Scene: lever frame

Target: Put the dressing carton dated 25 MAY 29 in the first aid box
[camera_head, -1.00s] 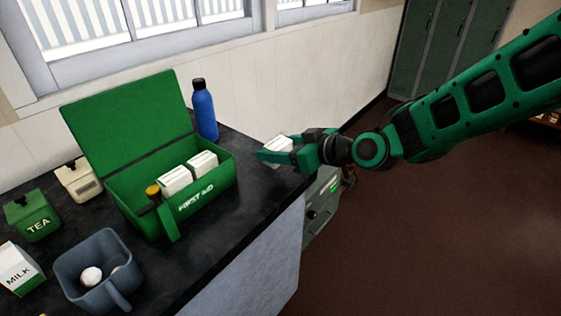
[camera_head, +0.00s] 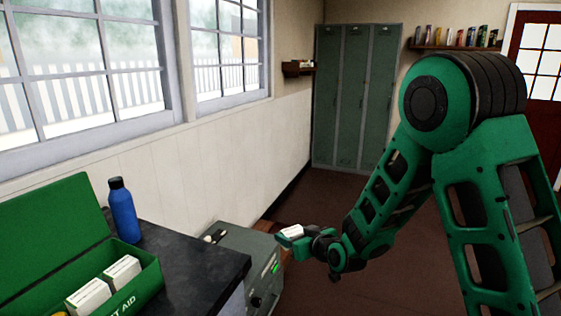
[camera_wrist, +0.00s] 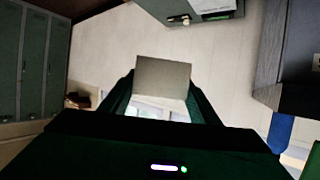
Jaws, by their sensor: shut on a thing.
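My gripper (camera_head: 293,235) is shut on a small white carton (camera_head: 290,231), out past the counter's right end. In the wrist view the carton (camera_wrist: 162,78) shows a plain, shaded face between the fingers; no date can be read. The open green first aid box (camera_head: 147,287) stands on the counter at lower left, its lid (camera_head: 50,232) tilted back. Two white cartons, a nearer one (camera_head: 88,297) and a farther one (camera_head: 122,270), stand inside it. The box's left part is cut off by the frame.
A blue bottle (camera_head: 123,212) stands on the dark counter (camera_head: 190,272) behind the box. A grey unit (camera_head: 245,248) with a green light stands beyond the counter's end, near my gripper. Lockers (camera_head: 353,95) are at the back. The counter right of the box is clear.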

